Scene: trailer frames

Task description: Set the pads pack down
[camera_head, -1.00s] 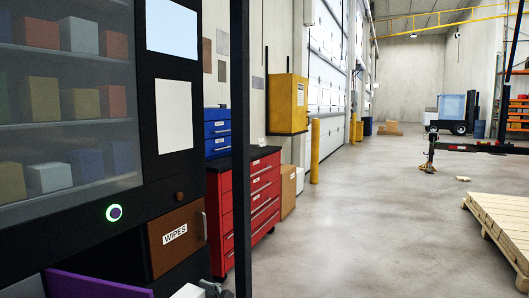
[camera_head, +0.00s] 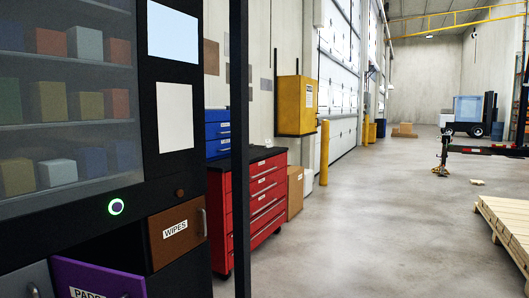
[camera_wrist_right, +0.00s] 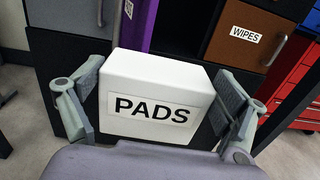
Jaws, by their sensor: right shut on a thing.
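The pads pack (camera_wrist_right: 155,78) is a white box with a black PADS label, seen upright in the right wrist view. My right gripper (camera_wrist_right: 157,98) is shut on it, with one finger against each side. The pack is held in front of the cabinet; its underside is hidden. The purple drawer front (camera_head: 100,278), labelled PADS, is at the bottom left of the head view and appears to stick out. It also shows in the right wrist view (camera_wrist_right: 139,25), behind the pack. Neither gripper is in the head view. My left gripper is not in view.
A brown WIPES drawer (camera_head: 177,235) is right of the purple one, and a grey drawer (camera_head: 27,282) is left of it. A dark post (camera_head: 240,150) stands close by. A red tool chest (camera_head: 266,200) is beyond. The floor to the right is clear up to a pallet (camera_head: 505,222).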

